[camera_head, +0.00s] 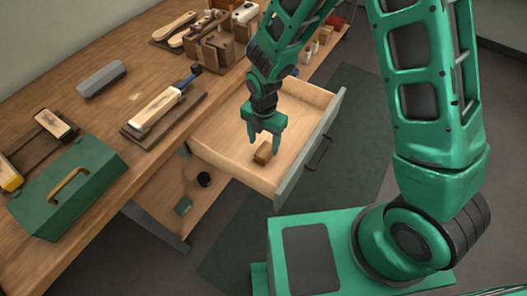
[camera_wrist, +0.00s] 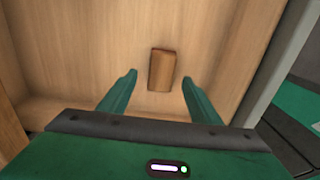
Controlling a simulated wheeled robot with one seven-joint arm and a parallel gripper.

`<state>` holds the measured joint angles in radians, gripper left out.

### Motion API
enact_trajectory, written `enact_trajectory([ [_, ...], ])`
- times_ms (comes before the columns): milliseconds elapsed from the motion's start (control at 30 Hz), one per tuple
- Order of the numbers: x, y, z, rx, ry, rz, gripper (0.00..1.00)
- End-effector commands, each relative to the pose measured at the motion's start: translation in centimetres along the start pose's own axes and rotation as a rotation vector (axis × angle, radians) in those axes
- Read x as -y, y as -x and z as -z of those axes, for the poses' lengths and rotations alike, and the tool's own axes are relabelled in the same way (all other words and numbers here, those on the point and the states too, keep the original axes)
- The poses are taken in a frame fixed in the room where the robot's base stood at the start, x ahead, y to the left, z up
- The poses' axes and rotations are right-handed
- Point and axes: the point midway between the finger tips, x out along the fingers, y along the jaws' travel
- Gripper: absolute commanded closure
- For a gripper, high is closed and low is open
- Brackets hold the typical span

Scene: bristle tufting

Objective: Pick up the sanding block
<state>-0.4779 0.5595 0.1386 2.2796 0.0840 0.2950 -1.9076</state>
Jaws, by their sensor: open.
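The sanding block, a small brown block (camera_head: 263,153), lies on the floor of the open wooden drawer (camera_head: 222,141). It also shows in the wrist view (camera_wrist: 161,70), ahead of the fingertips and roughly centred between them. My green gripper (camera_head: 265,146) is open and points down into the drawer, above the block. In the wrist view my gripper (camera_wrist: 158,80) has its two fingers spread apart, one on each side of the block's line, with nothing between them touching. The block's far edge looks darker reddish brown.
The drawer's front panel with its handle (camera_head: 318,152) stands close to the right of my gripper. The workbench (camera_head: 75,100) holds a green toolbox (camera_head: 68,188), a grey block (camera_head: 101,78), a brush on a board (camera_head: 160,108) and a wooden caddy (camera_head: 218,48). The rest of the drawer floor looks bare.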

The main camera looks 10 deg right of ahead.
Motion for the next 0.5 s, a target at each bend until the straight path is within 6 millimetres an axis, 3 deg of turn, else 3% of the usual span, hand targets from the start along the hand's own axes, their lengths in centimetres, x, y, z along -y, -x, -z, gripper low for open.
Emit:
enact_trajectory([
  [300, 0.1, -3.9, -0.3, -0.001, -0.001, 0.002, 0.42],
  [500, 0.1, -4.8, -0.3, 0.0, -0.001, 0.0, 0.42],
])
